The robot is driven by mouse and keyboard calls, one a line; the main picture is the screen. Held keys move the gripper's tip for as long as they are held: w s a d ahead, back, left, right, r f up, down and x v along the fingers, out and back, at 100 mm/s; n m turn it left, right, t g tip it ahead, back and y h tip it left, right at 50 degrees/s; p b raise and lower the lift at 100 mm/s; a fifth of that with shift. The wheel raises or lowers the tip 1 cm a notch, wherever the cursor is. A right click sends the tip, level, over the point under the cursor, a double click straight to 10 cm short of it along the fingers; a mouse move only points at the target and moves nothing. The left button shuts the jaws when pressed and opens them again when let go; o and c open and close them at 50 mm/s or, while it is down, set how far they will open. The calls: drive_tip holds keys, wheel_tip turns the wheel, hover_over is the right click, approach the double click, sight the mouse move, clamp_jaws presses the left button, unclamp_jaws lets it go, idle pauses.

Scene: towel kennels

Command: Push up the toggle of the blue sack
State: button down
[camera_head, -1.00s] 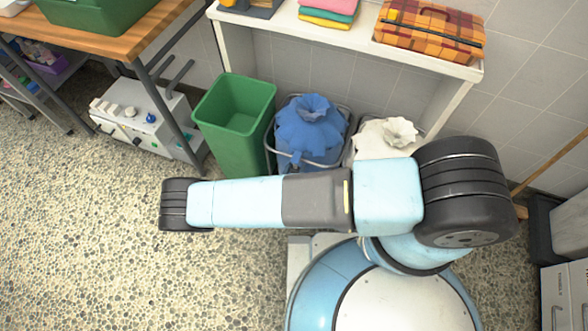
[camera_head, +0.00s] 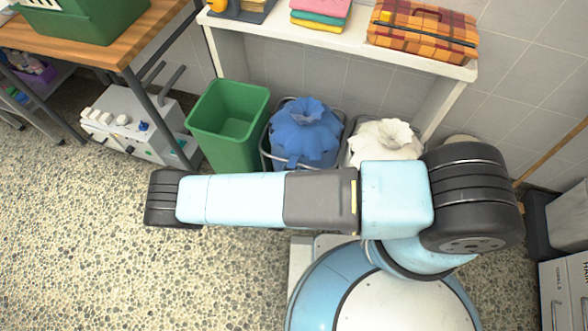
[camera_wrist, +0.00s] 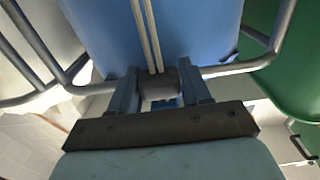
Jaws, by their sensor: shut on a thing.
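The blue sack (camera_head: 306,128) stands in a grey wire frame under the white shelf, its top gathered into a flared tuft. In the wrist view, the blue sack (camera_wrist: 92,35) fills the upper middle. Two pale cords (camera_wrist: 147,28) run across it down to a grey toggle (camera_wrist: 158,88). My gripper (camera_wrist: 158,92) has one finger on each side of the toggle and is shut on it. In the head view, my arm crosses in front of the sacks and hides my gripper and the toggle.
A green bin (camera_head: 232,135) stands just left of the blue sack. A white sack (camera_head: 384,142) stands to its right. The white shelf (camera_head: 345,42) with a plaid case (camera_head: 422,30) is above. Grey frame bars (camera_wrist: 235,68) pass close beside my fingers. Open pebbled floor lies at left.

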drive_tip(key=shift+w+a+r, duration=0.15)
drive_tip(key=shift+r, duration=0.1)
drive_tip(key=c, duration=0.9)
unclamp_jaws()
drive_tip(key=o, duration=0.3)
drive_tip(key=v, duration=1.3)
drive_tip(key=shift+s, duration=0.4)
drive_tip(key=shift+a+f, duration=0.1)
